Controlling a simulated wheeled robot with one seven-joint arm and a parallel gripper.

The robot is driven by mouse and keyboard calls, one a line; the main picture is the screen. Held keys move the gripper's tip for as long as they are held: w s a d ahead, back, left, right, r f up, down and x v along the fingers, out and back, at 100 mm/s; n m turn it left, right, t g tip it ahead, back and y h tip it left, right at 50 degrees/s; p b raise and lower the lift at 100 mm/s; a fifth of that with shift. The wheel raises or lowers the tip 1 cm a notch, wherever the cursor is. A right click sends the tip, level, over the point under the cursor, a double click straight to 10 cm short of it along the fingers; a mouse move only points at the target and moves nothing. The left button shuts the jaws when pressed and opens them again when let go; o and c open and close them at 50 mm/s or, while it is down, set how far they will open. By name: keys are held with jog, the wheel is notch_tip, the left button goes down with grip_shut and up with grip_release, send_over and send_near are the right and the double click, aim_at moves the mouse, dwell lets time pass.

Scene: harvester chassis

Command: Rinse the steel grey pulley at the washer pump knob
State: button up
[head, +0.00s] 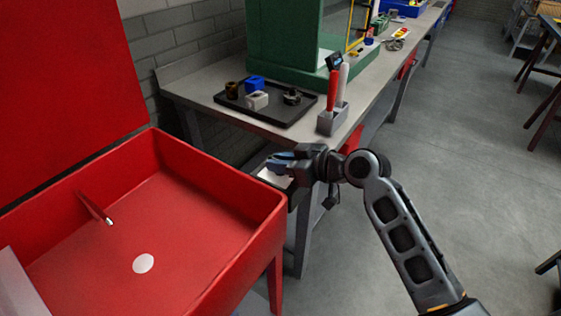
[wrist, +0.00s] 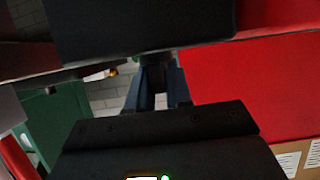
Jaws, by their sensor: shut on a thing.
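My gripper (head: 280,162) is beyond the right rim of the red washer basin (head: 200,210), outside it. Its blue-grey fingers (wrist: 157,88) look close together in the wrist view. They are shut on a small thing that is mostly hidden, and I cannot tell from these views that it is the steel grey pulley. In the basin a red spout with a bright tip (head: 95,207) slants over the floor, near a white round spot (head: 143,263). I cannot make out a separate pump knob.
A grey workbench (head: 215,120) stands behind. It bears a black tray (head: 265,112) of small parts, a grey holder (head: 332,120) with red and white handles, and a green machine (head: 285,40). The raised red lid (head: 65,80) stands left. Inside the basin is free room.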

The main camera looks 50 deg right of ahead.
grip_shut()
jog(key=shift+r+m+h+p, duration=0.15)
jog(key=shift+m+h+p, duration=0.75)
jog(key=shift+h+p, duration=0.15)
jog(key=shift+m+g+h+p, duration=0.3)
jog(key=shift+m+h+p, duration=0.5)
jog(key=shift+h, duration=0.05)
jog(key=shift+f, duration=0.2)
jog(key=o, duration=0.6)
grip_release()
jog(key=shift+o, duration=0.2)
